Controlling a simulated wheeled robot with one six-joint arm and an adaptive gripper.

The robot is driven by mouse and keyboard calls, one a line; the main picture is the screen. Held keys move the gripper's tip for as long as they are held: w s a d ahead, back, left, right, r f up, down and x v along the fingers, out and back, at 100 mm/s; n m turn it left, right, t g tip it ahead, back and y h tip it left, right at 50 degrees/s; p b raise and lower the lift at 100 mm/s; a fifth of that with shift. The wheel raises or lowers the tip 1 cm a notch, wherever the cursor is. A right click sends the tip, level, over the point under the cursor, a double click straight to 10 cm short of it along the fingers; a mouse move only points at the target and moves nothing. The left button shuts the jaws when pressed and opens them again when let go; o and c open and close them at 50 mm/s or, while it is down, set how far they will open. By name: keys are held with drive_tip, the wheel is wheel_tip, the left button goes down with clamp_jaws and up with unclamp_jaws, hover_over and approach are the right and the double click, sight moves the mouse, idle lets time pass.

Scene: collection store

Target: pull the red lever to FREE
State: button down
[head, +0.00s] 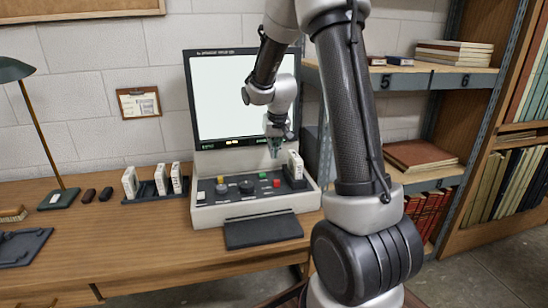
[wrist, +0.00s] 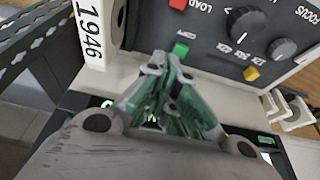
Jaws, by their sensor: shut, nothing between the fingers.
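The red lever (head: 277,183) shows as a small red block on the right part of the reader's dark control panel (head: 240,200). In the wrist view the red part (wrist: 178,4) is cut by the top edge, near the word LOAD. I cannot read a FREE mark. My gripper (head: 274,152) is shut and empty, pointing down above the panel's back right part, apart from the red lever. In the wrist view its green fingertips (wrist: 165,70) meet below a green button (wrist: 180,49), with the red part farther up.
A white box marked 1946 (wrist: 92,30) stands at the panel's right end, close to my gripper. The reader's lit screen (head: 225,95) rises behind. Black knobs (wrist: 247,23) and a yellow button (wrist: 251,73) share the panel. More boxes (head: 161,179) stand left of the reader.

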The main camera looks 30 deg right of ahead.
sight(276, 183)
drive_tip(key=x, duration=0.8)
drive_tip(key=shift+f, duration=0.35)
drive_tip(key=s, duration=0.2)
drive_tip(key=shift+s+a+r, duration=0.25)
drive_tip(key=shift+s+a, duration=0.25)
drive_tip(key=shift+s, duration=0.4)
drive_tip(key=shift+f, duration=0.1)
